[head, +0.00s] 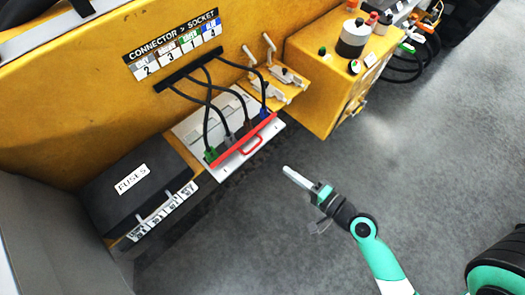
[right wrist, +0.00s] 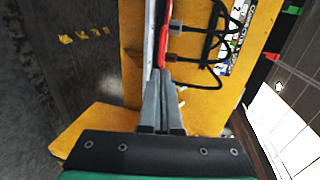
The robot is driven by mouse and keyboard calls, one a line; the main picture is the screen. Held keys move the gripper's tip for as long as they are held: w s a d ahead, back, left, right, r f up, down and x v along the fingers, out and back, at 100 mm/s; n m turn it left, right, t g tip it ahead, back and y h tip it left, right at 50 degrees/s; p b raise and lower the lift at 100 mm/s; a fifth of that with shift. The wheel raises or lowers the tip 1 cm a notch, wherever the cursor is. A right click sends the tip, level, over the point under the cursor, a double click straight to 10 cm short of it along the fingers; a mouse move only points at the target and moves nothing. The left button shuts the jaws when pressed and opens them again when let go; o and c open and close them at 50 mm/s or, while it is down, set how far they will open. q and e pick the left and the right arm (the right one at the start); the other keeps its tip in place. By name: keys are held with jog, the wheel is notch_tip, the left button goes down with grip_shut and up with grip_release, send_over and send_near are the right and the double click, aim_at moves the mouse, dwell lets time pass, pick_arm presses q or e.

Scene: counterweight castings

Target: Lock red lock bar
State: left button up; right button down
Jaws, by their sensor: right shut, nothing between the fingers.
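The red lock bar (head: 232,148) lies along the front of the white socket panel (head: 231,171), across the lower ends of the plugged connectors. Its red loop handle (head: 252,146) sticks out toward the floor side. In the right wrist view the red bar (right wrist: 163,40) shows edge-on just beyond my fingertips. My right gripper (head: 287,171) is shut and empty, in front of the panel and apart from the handle in the head view. In the right wrist view its fingers (right wrist: 162,76) point at the bar; I cannot tell the exact gap. My left gripper is out of view.
Black cables run from the yellow wall to green (head: 211,155), grey, brown and blue connectors. A black fuse box (head: 125,195) stands left. White levers (head: 290,76) and a yellow cabinet (head: 318,80) stand right of the panel. The grey floor in front is clear.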

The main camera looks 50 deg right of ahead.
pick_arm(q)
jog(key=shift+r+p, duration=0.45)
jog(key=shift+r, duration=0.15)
pick_arm(e)
jog(key=x, duration=1.2)
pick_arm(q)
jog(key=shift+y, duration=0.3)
pick_arm(e)
jog(key=shift+w+d, duration=0.1)
